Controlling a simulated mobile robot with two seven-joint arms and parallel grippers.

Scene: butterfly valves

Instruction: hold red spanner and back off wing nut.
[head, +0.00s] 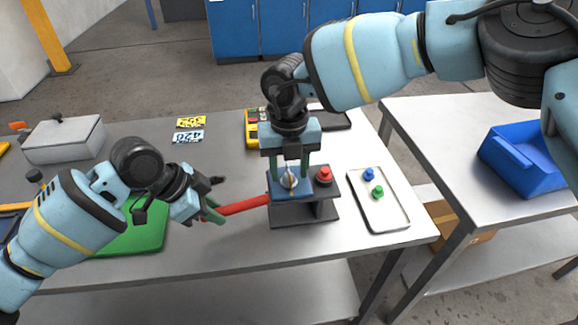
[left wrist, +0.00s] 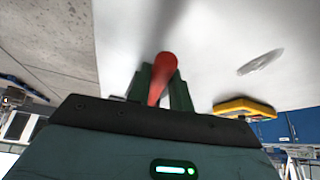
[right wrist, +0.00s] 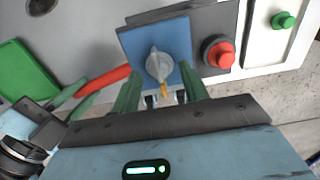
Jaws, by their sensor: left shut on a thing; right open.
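The red spanner (head: 245,206) runs from my left gripper (head: 214,210) to the dark stand (head: 305,214); its far end is hidden. My left gripper is shut on its handle, which also shows between the fingers in the left wrist view (left wrist: 164,68). The silver wing nut (head: 289,181) sits on a blue plate on the stand; it also shows in the right wrist view (right wrist: 158,66). My right gripper (head: 290,172) is open above the plate, one finger on each side of the wing nut. I cannot tell whether they touch it.
A red button (head: 324,175) stands on the stand, right beside the plate. A white tray (head: 385,222) with a blue and a green piece lies further right. A yellow device (head: 251,128) is behind. A green mat (head: 140,235) lies left. A blue bin (head: 525,160) is on another table.

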